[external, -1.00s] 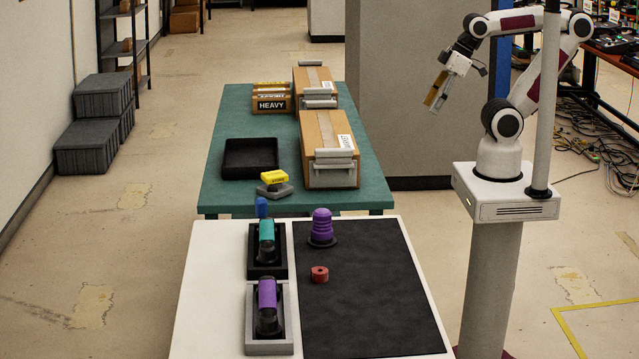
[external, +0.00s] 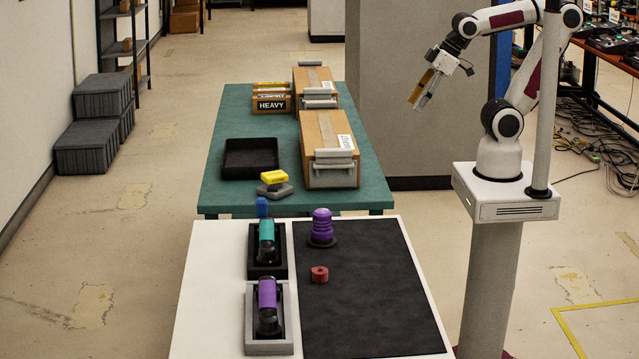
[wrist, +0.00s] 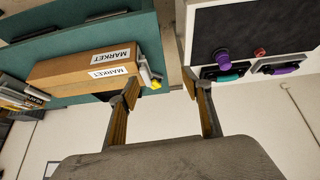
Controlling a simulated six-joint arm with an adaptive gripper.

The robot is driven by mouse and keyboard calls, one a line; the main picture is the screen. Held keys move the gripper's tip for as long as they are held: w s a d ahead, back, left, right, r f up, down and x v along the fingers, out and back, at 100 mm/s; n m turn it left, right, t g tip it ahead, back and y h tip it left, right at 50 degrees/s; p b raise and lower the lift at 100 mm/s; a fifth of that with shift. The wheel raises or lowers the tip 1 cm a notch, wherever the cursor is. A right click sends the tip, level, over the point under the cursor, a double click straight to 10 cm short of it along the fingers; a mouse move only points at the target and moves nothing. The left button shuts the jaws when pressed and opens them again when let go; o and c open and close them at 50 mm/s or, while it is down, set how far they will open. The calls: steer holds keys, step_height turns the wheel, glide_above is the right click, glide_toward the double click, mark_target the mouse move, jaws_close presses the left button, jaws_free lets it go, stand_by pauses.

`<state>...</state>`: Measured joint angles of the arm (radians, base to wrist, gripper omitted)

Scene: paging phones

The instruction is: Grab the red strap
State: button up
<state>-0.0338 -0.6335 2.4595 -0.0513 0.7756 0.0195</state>
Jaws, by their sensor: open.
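The red strap (external: 320,274) is a small red roll lying on the black mat (external: 370,310) of the white table, just in front of the purple stacked object (external: 321,226). In the wrist view the red strap (wrist: 260,51) is tiny, at the upper right beside the purple object (wrist: 222,58).
Two phone-like devices in trays, one teal (external: 266,240) and one purple (external: 267,295), stand left of the mat. The mat's right part is bare.

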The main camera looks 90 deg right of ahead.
steer(key=w+a+n+t, duration=0.1)
steer(key=w+a, duration=0.1)
steer(key=w, duration=0.6)
steer(key=w+a+n+t, duration=0.1)
steer(key=w+a+n, duration=0.15)
steer(key=w, duration=0.65)
steer(key=w+a+f+n+y, duration=0.1)
steer(key=w+a+f+y, duration=0.1)
steer(key=w+a+f, duration=0.2)
steer(key=w+a+f+n+y, duration=0.2)
steer(key=w+a+f, duration=0.3)
steer(key=a, duration=0.6)
steer(key=w+a+f+n+t+y, duration=0.1)
steer(key=w+a+f+y, duration=0.1)
steer(key=w+a+f, duration=0.3)
steer(key=shift+w+a+n, duration=0.2)
steer(key=shift+a+n, duration=0.15)
steer(key=shift+a, duration=0.95)
steer(key=s+a+f+n+y, duration=0.1)
steer(key=a+f, duration=0.2)
steer(key=a, duration=0.1)
steer(key=s+a+f+g+y, duration=0.1)
steer(key=a+f+y, duration=0.1)
steer(key=a+f, duration=0.2)
steer(key=s+a+f+n+g+y, duration=0.1)
steer(key=a+f, duration=0.2)
steer(key=a, duration=0.2)
steer(key=shift+s+f+n, duration=0.15)
steer(key=shift+f+n, duration=0.15)
steer(key=shift+f, duration=0.05)
